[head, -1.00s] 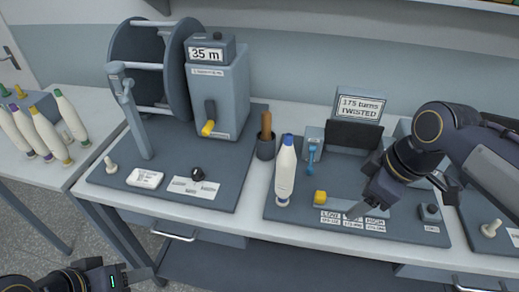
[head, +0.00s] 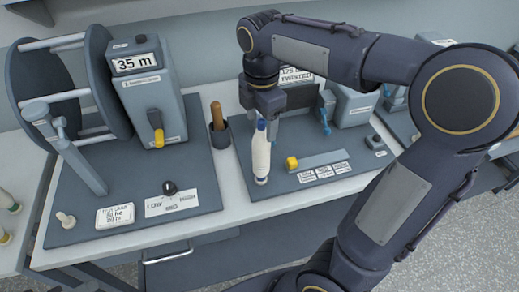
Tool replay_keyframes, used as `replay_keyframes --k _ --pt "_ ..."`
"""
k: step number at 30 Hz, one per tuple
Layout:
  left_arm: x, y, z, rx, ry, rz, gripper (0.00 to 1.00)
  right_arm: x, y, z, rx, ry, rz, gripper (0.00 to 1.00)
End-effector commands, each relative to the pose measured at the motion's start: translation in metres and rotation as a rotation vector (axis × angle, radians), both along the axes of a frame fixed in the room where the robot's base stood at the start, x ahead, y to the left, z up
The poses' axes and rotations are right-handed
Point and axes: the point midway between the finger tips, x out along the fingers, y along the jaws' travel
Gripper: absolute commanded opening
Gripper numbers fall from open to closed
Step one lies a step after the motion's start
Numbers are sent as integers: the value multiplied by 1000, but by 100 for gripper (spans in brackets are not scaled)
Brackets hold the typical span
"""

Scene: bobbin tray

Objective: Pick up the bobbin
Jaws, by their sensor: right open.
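The white bobbin (head: 261,158) with a blue tip stands upright on the dark mat of the right-hand machine, near its left edge. My right gripper (head: 264,114) points down at the bobbin's top from behind and above. It is open, and its fingers are close to the blue tip; I cannot tell whether they touch it or surround it. My left gripper is out of view.
A cup with a wooden-handled tool (head: 218,136) stands left of the bobbin. A yellow knob (head: 291,163) is close on its right. The 35 m winding machine (head: 149,100) stands further left. Other bobbins (head: 8,203) show at the left edge.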

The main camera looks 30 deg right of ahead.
Motion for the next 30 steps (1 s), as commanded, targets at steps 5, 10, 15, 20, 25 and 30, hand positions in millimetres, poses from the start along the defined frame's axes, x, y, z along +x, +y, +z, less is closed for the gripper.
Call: replay_keyframes --k 5,10,15,20,25,30 --pt "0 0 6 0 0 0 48 -3 1 -25 0 2 -1 65" --pt "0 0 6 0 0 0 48 -3 1 -34 1 -1 -1 65" --pt "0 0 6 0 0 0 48 -3 1 -34 1 -1 -1 64" --pt "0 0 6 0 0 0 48 -3 1 -33 1 -1 -1 43" --pt "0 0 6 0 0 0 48 -3 1 -33 1 -1 -1 21" --pt "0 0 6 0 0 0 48 -3 1 -33 1 -2 -1 0"
